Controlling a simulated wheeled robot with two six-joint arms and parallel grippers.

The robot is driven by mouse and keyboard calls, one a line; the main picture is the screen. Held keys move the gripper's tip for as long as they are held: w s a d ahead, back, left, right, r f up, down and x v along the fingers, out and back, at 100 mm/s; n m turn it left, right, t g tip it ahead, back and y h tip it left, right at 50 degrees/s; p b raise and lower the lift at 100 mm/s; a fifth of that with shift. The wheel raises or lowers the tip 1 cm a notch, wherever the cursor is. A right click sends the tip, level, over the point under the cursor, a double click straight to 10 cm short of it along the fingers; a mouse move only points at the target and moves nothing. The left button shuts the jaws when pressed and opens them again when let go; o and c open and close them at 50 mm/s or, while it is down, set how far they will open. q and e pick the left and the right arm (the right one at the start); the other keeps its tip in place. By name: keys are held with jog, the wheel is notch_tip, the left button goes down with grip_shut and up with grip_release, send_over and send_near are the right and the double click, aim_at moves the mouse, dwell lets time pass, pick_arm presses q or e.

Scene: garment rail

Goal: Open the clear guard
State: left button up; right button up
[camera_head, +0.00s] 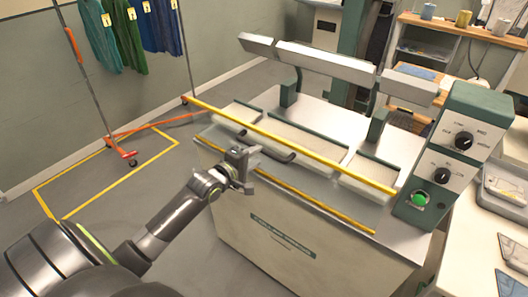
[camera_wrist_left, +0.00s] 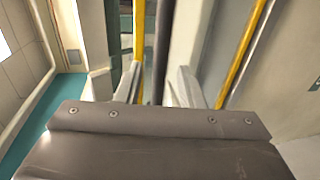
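The clear guard is hard to make out; a yellow bar (camera_head: 290,141) runs along its front edge, low across the front of the press (camera_head: 320,120). A dark bar handle (camera_head: 268,153) sits just in front of it, at the left part. My left gripper (camera_head: 246,166) is at the left end of this handle. In the left wrist view the fingers of my left gripper (camera_wrist_left: 158,82) are apart, and the dark handle (camera_wrist_left: 162,45) runs between them, with gaps on both sides. My right gripper is not in view.
A second yellow strip (camera_head: 300,193) edges the press front below the handle. The control box (camera_head: 446,160) with two knobs and a green button stands at the right. A garment rail (camera_head: 120,150) stands at the left. A side table (camera_head: 500,225) is at the right.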

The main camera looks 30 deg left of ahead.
aim_at(262, 152)
pick_arm(q)
jog(key=x, duration=0.5)
jog(key=shift+c, duration=0.4)
grip_shut()
